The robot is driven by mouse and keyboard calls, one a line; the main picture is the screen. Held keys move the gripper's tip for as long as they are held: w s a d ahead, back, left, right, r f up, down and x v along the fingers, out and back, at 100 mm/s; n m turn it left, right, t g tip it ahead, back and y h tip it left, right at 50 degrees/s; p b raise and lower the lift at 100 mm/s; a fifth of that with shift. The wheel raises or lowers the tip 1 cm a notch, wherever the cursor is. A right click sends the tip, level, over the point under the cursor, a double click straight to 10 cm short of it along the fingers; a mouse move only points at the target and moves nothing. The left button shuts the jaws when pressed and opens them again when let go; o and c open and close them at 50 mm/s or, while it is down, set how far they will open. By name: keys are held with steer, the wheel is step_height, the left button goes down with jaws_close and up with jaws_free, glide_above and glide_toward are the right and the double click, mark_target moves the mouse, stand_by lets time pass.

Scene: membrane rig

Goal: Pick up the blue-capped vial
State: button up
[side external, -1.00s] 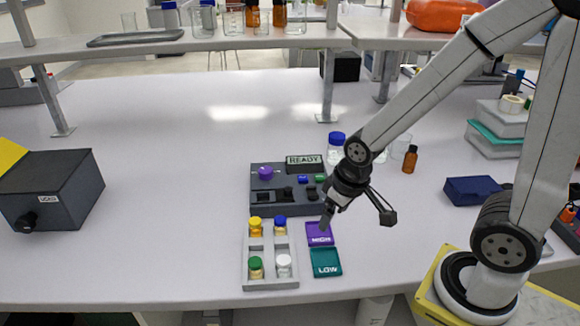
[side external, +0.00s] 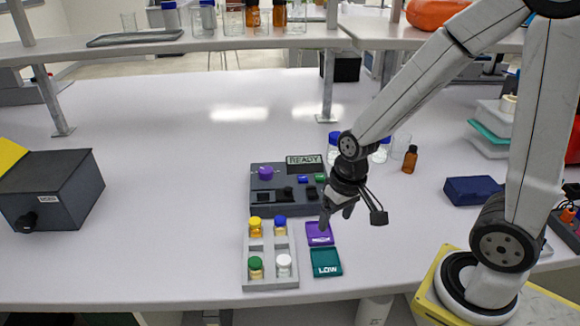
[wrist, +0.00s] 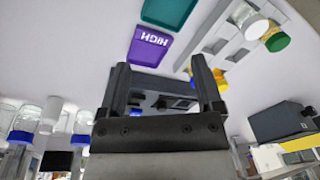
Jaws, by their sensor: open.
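The blue-capped vial (side external: 280,226) stands upright in the back right slot of a light grey rack (side external: 270,284) in the side view. A yellow-capped vial (side external: 255,227) is to its left, with a green-capped vial (side external: 256,267) and a white-capped vial (side external: 284,265) in front. My gripper (side external: 336,216) is open and empty, to the right of the rack and above the purple HIGH tray (side external: 319,235).
A teal LOW tray (side external: 326,263) lies in front of the purple one. A dark control box (side external: 262,208) reading READY stands behind the rack. Blue-capped jars and a brown bottle (side external: 410,159) stand behind my gripper.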

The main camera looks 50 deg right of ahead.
steer(key=f+m+g+y, duration=0.1)
steer(key=m, duration=0.2)
step_height(320, 180, up, 2)
steer(key=m+t+y, duration=0.4)
steer(key=m+y, duration=0.7)
steer(key=m, duration=0.5)
glide_above(280, 228)
steer(key=d, duration=0.4)
steer(key=shift+a, duration=0.15)
steer(key=shift+f, duration=0.1)
steer(key=shift+f, duration=1.85)
steer(key=shift+f, duration=0.1)
